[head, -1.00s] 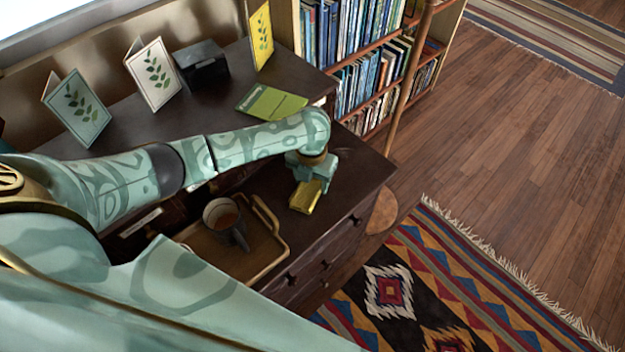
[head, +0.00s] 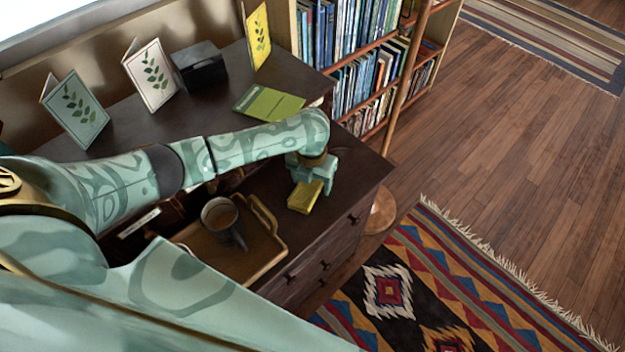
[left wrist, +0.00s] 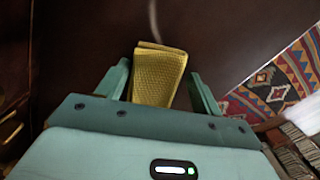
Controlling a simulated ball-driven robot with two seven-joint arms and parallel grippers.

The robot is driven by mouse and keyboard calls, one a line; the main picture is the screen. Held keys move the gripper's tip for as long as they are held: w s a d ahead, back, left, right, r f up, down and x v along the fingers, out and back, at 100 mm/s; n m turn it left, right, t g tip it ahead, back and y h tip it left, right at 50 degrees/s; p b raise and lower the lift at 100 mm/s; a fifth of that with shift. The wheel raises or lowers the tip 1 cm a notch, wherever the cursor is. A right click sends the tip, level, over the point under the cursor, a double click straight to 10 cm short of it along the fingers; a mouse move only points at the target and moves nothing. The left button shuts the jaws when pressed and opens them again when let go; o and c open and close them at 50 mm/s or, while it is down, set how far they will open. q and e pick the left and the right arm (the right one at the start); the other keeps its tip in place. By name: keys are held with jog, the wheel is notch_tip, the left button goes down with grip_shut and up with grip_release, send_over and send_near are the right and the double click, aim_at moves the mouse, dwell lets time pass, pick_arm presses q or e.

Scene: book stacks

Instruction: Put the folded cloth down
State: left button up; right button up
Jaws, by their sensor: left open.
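The folded cloth (head: 303,197) is yellow and lies on the dark wooden desk top, near its front right edge. In the left wrist view the cloth (left wrist: 158,72) shows its woven texture, between my left gripper's two fingers. My left gripper (head: 313,182) is just above the cloth. Its fingers stand apart in the left wrist view (left wrist: 160,85), with a gap visible on each side of the cloth. Part of the cloth is hidden under the gripper in the head view. My right gripper is in neither view.
A green booklet (head: 268,103), several standing cards and a black box (head: 199,66) are on the raised back part. The desk drops to a patterned rug (head: 450,270) at the right.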

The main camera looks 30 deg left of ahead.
pick_arm(q)
notch_tip(320, 180, up, 12)
jog(key=p, duration=0.6)
jog(key=shift+a+r, duration=0.15)
jog(key=shift+a, duration=0.2)
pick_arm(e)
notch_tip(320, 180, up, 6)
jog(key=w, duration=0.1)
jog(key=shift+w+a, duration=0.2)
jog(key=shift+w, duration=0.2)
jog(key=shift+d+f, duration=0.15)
pick_arm(q)
jog(key=shift+s, duration=0.1)
